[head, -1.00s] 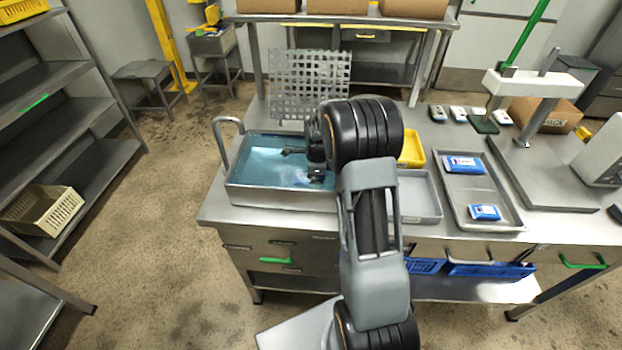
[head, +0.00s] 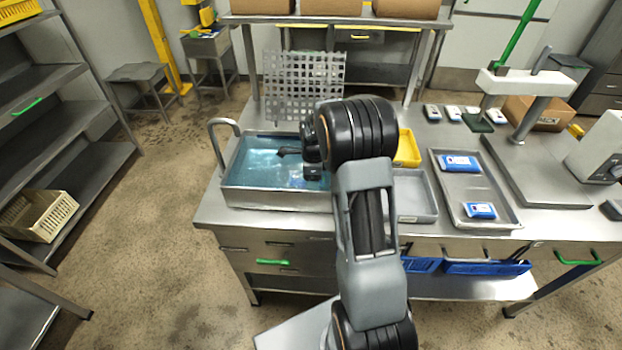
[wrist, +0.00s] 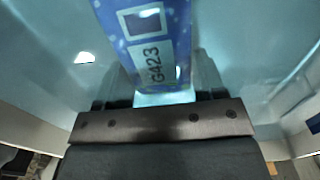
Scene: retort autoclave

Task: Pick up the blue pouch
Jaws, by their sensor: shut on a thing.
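The blue pouch (wrist: 150,32) has a white label reading G423 and fills the top middle of the wrist view. My gripper (wrist: 158,80) is shut on it, with a finger on each side of the pouch; the pouch's far end runs out of the picture. In the head view my gripper (head: 313,173) is over the right part of the water-filled basin (head: 262,197). The pouch is not clear there, and I cannot tell how far it is from the water.
A perforated rack (head: 303,85) stands behind the basin. To the right are a grey tray (head: 412,205), a yellow container (head: 407,150) and a metal tray (head: 470,188) with two blue-and-white pouches. A tap (head: 222,130) arches at the basin's left.

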